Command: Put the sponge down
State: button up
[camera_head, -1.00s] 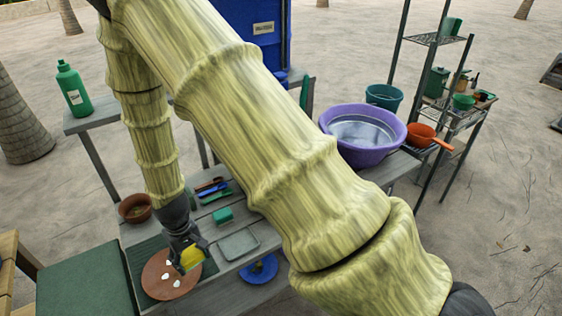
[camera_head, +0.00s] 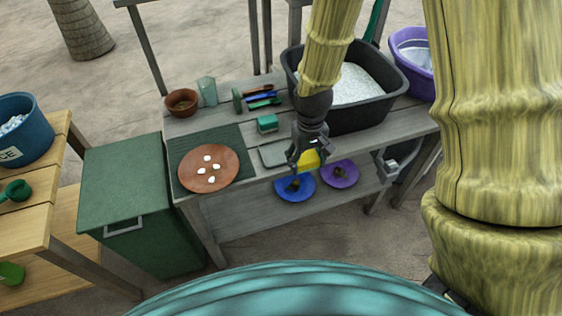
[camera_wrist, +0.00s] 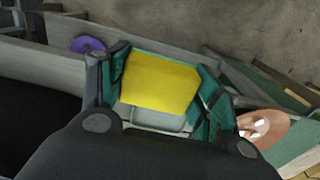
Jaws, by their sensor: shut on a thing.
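The yellow sponge (camera_head: 309,160) is between the fingers of my gripper (camera_head: 302,155). In the wrist view the sponge (camera_wrist: 158,84) sits between the two dark green fingers of my gripper (camera_wrist: 158,90), which are shut on it. The gripper hangs over the front part of the grey table, at the right part of a flat grey tray (camera_head: 272,154). The tray's edge also shows behind the sponge in the wrist view (camera_wrist: 150,118). I cannot tell whether the sponge touches the tray.
A brown round board (camera_head: 195,178) with several white pieces lies left on a green mat (camera_head: 185,148). A green block (camera_head: 267,123) and brushes (camera_head: 262,98) lie behind the tray. A black tub (camera_head: 367,118) stands right.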

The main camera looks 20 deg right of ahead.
jog(key=shift+s+d+f+b, duration=0.65)
jog(key=shift+s+d+b, duration=0.15)
jog(key=shift+s+b, duration=0.7)
jog(key=p, duration=0.2)
send_over(280, 153)
jog(key=shift+a+f, duration=0.1)
jog(key=shift+f, duration=2.4)
jog(key=shift+f, duration=0.15)
jog(key=o, duration=1.3)
jog(key=shift+c, duration=0.2)
notch_tip(280, 153, up, 12)
jog(key=shift+r, duration=0.2)
jog(key=shift+s, duration=0.1)
